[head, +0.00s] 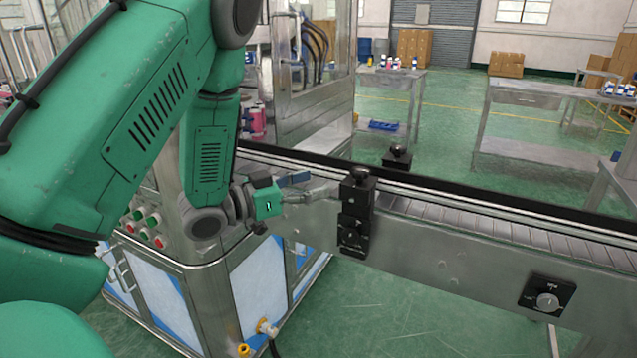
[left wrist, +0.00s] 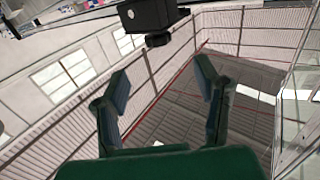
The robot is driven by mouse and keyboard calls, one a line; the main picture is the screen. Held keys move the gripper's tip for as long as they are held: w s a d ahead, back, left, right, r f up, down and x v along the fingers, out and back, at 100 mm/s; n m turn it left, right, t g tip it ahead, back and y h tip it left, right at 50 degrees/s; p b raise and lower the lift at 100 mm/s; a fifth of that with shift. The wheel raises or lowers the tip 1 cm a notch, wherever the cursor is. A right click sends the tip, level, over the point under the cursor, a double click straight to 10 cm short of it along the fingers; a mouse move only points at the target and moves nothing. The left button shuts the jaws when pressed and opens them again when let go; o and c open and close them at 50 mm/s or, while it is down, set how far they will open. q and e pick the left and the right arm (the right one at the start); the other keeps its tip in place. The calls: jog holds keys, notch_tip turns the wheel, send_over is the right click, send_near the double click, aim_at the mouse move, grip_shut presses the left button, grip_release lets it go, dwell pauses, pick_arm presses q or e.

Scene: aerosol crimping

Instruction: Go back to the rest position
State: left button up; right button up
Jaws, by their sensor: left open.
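My left gripper (head: 309,186) is at the near side of the conveyor, at the end of the green arm that comes in from the left. Its two fingers are apart, and in the left wrist view the space between the fingertips (left wrist: 164,82) is empty. The fingers point right, close to a black block with a knob (head: 357,198) on the conveyor's near side; I cannot tell whether they touch it. A black block (left wrist: 148,16) also shows above the fingers in the left wrist view. My right gripper is out of view.
The metal conveyor (head: 465,222) runs to the right, its belt empty here. A second black knob block (head: 397,157) stands on its far side. A machine cabinet with buttons (head: 205,285) stands below the arm. Metal tables (head: 530,95) with bottles stand behind, with open green floor between.

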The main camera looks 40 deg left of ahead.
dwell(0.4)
pick_arm(q)
jog(key=s+d+f+n+g+y, duration=0.1)
jog(key=s+d+f+g+y, duration=0.25)
jog(key=f, duration=0.85)
jog(key=s+d+f+n+g+y, duration=0.2)
jog(key=s+d+f+g, duration=0.25)
jog(key=f, duration=0.75)
jog(key=s+d+f+g, duration=0.2)
jog(key=s+f+g, duration=0.2)
jog(key=s, duration=0.6)
jog(key=s+d+f+g, duration=0.3)
jog(key=s+f, duration=0.3)
jog(key=s, duration=0.4)
jog(key=shift+d+f+g+y, duration=0.25)
jog(key=shift+g+y, duration=0.1)
jog(key=shift+g, duration=0.35)
jog(key=shift+w, duration=0.1)
jog(key=shift+c, duration=0.4)
